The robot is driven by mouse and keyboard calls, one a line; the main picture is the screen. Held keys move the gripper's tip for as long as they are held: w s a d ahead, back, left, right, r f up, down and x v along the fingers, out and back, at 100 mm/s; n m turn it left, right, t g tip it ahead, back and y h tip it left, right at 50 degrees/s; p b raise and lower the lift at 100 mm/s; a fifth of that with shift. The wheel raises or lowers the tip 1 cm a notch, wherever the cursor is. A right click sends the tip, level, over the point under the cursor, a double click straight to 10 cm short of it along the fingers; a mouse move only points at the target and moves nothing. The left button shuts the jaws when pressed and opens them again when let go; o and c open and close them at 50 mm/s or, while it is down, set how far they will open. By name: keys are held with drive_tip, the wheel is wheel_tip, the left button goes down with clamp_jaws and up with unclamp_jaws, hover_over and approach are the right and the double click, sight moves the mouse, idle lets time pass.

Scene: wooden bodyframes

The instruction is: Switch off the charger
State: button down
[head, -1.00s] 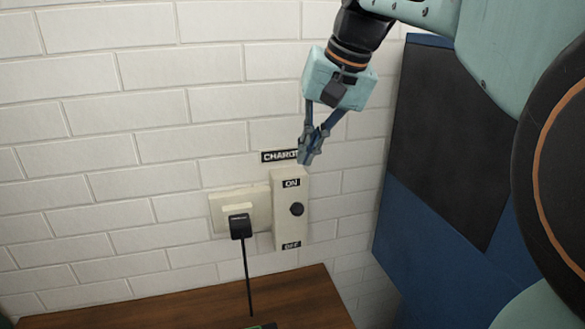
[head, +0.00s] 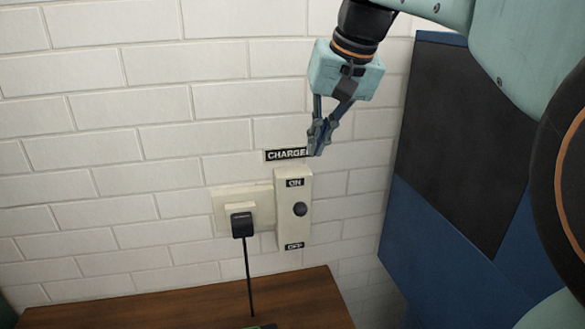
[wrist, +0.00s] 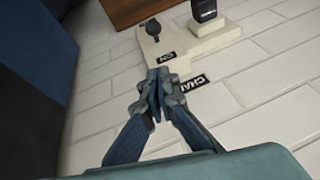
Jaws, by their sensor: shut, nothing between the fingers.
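The charger switch (head: 292,228) is a cream upright box on the white brick wall, with an ON label (head: 294,183) at the top and an OFF label (head: 293,246) at the bottom. Its dark round knob (head: 300,209) sits about midway between the labels. A CHARGER sign (head: 287,154) is above it, its right end partly hidden by my gripper. My gripper (head: 316,152) is shut and empty, pointing down just above and right of the switch box. In the wrist view my shut fingertips (wrist: 158,75) are near the ON end of the switch box (wrist: 158,47).
A black plug (head: 241,224) with a hanging cord sits in a cream socket plate (head: 229,198) left of the switch. A wooden surface (head: 200,301) lies below. A blue and black panel (head: 450,150) stands at the right.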

hover_over(298, 209)
drive_tip(key=w+d, duration=0.2)
drive_tip(key=w, duration=0.1)
wheel_tip(298, 209, down, 7)
drive_tip(key=shift+s+a+f, duration=0.15)
drive_tip(key=shift+s+f, duration=0.1)
drive_tip(key=shift+f, duration=0.3)
drive_tip(key=shift+s+a+f, duration=0.1)
drive_tip(key=shift+s+f, duration=0.15)
drive_tip(key=shift+f, duration=0.25)
drive_tip(key=shift+s+f, duration=0.3)
drive_tip(key=shift+f, duration=0.35)
drive_tip(key=shift+f+b, duration=0.2)
drive_tip(key=shift+b, duration=0.35)
